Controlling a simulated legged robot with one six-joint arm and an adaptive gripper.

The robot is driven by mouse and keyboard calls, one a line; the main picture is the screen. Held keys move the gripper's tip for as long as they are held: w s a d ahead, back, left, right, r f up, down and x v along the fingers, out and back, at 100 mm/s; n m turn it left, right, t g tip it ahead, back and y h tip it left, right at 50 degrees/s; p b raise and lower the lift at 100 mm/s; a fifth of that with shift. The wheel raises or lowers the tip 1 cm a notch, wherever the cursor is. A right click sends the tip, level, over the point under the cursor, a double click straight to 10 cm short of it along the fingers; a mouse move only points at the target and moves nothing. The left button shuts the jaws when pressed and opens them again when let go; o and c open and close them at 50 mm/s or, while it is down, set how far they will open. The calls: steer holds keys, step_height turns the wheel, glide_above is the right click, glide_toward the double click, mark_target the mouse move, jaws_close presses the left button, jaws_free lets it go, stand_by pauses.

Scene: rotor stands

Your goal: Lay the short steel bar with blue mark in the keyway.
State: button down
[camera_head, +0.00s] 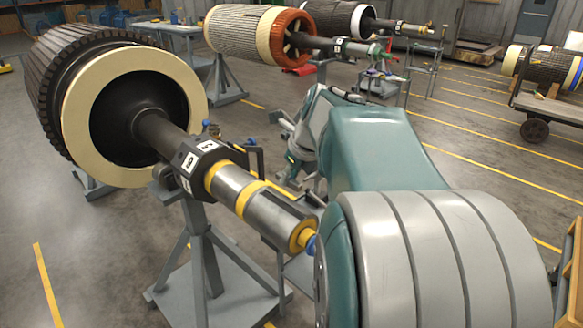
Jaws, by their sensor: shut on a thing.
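The nearest rotor has a long shaft (233,189) that points toward the lower right and ends in a yellow and blue tip. A black collar with white labels (190,163) sits on it. I cannot make out the keyway on this shaft. My gripper (284,126) is small and partly hidden behind my own teal and grey arm, just beyond and to the right of the shaft. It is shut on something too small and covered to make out. I cannot pick out a short steel bar with a blue mark.
A grey stand (205,265) carries the near rotor's shaft. A red-banded rotor (246,35) and a black rotor (335,18) rest farther back. A wheeled cart (548,105) with another rotor stands at right. A blue-grey workbench (165,28) is behind. Open floor with yellow lines lies between.

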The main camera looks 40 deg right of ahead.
steer(key=shift+a+f, duration=0.6)
steer(key=shift+f, duration=0.45)
steer(key=d+f, duration=0.2)
steer(key=shift+f, duration=0.4)
steer(key=shift+a+f, duration=0.1)
steer(key=shift+a, duration=0.65)
steer(key=shift+d, duration=0.15)
steer(key=shift+d+f, duration=0.1)
steer(key=shift+d, duration=0.25)
steer(key=shift+a, duration=0.3)
